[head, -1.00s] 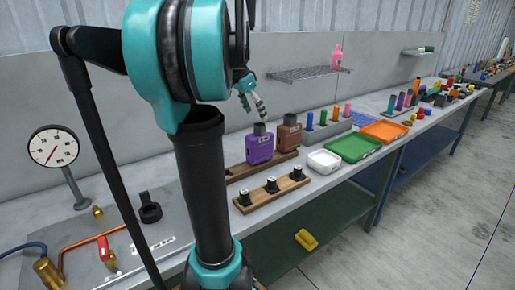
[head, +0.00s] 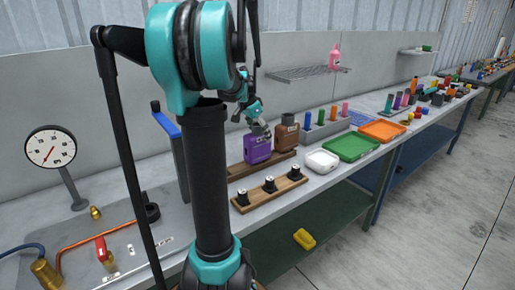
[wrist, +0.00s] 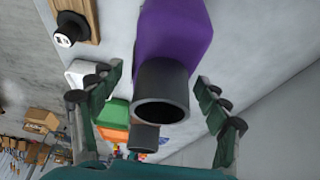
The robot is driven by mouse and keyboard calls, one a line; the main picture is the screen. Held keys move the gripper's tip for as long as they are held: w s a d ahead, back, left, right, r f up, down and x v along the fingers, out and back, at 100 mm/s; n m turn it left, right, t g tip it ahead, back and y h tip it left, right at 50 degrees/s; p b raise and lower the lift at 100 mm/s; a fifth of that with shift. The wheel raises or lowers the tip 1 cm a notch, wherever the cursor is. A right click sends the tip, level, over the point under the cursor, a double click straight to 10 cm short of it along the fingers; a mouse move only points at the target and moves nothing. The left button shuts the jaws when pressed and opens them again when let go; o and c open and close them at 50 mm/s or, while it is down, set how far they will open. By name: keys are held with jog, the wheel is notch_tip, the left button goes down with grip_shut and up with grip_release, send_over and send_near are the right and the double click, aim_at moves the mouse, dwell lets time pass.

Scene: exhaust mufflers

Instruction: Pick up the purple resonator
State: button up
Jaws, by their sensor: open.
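The purple resonator (head: 257,149) is a boxy purple body with a dark grey pipe neck, standing upright on a wooden board (head: 243,170). In the wrist view the purple resonator (wrist: 177,35) is at the top middle, its open grey neck (wrist: 162,95) pointing toward the camera. My gripper (head: 258,128) is at the neck, just above the purple body. In the wrist view my gripper (wrist: 163,100) is open, one finger on each side of the neck, with gaps visible on both sides. A brown resonator (head: 287,139) stands right beside the purple one.
A front wooden board (head: 286,188) holds black-and-white fittings. A white tray (head: 322,160), a green tray (head: 350,147) and an orange tray (head: 383,131) lie to the right. A wire shelf (head: 300,73) is on the wall behind. A yellow item (head: 304,238) sits on the lower shelf.

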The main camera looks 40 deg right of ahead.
jog(key=shift+c, duration=0.3)
jog(key=c, duration=1.1)
jog(key=shift+r, duration=0.15)
notch_tip(320, 180, up, 20)
